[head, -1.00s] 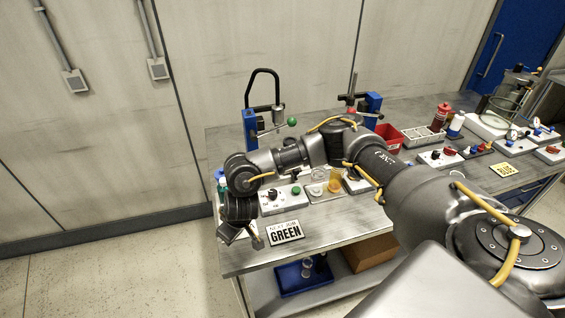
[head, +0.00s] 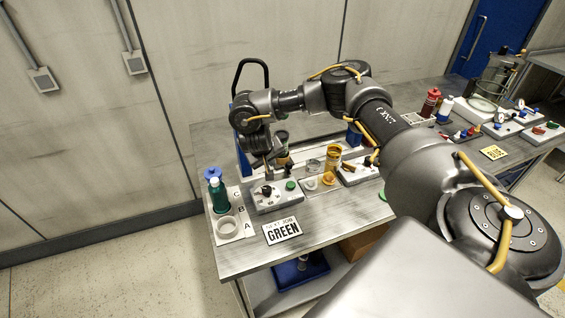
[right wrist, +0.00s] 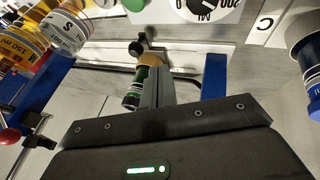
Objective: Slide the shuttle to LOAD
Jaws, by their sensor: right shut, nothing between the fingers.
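My right gripper (head: 269,172) hangs over the bench, shut and empty, just behind the white dial box (head: 278,198). In the right wrist view its closed fingers (right wrist: 157,82) point at a pale rail (right wrist: 175,60) between blue posts. Beside the fingertips are a dark knob (right wrist: 137,48), a tan round part (right wrist: 123,66) and a green-and-black banded part (right wrist: 136,88). These seem to belong to the shuttle, but its outline is partly hidden by the gripper. No LOAD marking is readable. In the head view a dark-capped piece (head: 281,136) shows behind the gripper. My left gripper is not in view.
An orange jar (head: 333,158) stands right of the dial box. A GREEN sign (head: 282,231) lies in front. A black hoop handle (head: 250,72) rises behind.

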